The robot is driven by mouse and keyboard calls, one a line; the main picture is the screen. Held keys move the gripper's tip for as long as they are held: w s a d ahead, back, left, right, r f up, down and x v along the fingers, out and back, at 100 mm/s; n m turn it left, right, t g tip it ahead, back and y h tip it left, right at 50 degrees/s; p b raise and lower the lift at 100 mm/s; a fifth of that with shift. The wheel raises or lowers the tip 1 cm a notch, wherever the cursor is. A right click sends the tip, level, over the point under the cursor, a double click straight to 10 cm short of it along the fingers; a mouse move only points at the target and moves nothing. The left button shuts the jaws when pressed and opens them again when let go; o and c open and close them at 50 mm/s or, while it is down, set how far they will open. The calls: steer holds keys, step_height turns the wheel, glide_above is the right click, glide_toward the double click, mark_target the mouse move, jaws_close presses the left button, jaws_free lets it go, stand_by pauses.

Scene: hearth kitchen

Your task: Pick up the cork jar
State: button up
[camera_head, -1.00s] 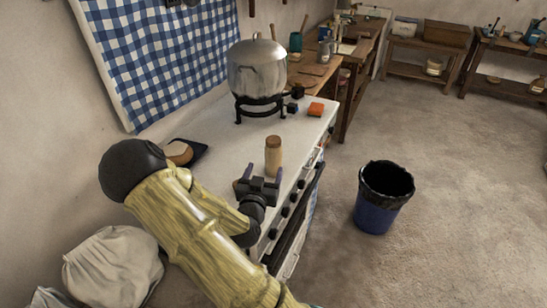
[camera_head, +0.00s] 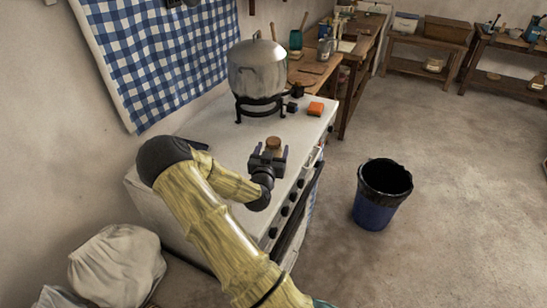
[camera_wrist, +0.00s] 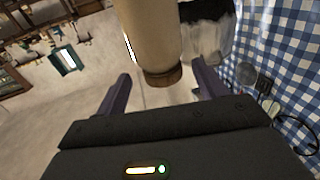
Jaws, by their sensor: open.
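The cork jar (camera_head: 273,144) stands upright on the white stove top, and its lower part is hidden behind my gripper in the head view. My gripper (camera_head: 268,155) is at the jar, with its fingers spread on either side. In the wrist view the jar (camera_wrist: 152,38) is a pale cylinder with a brown end, seen just beyond and between the fingertips of my gripper (camera_wrist: 163,82). The fingers are open and a gap shows on each side of the jar.
A large metal pot (camera_head: 257,70) stands on a black stand behind the jar. Knobs line the front edge of the stove (camera_head: 215,128). A blue bin (camera_head: 376,208) stands on the floor at right.

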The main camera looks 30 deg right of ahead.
mark_target(275, 138)
steer(key=shift+w+d+r+p, duration=0.2)
steer(key=shift+w+d+p, duration=0.15)
steer(key=shift+w, duration=0.05)
steer(key=p+x, duration=0.1)
steer(key=x, duration=0.3)
steer(key=shift+w, duration=0.15)
steer(key=shift+c, duration=0.4)
jaws_close()
steer(key=shift+r, duration=0.1)
step_height(275, 138, up, 10)
steer(key=shift+f+b, duration=0.1)
steer(key=shift+b, duration=0.55)
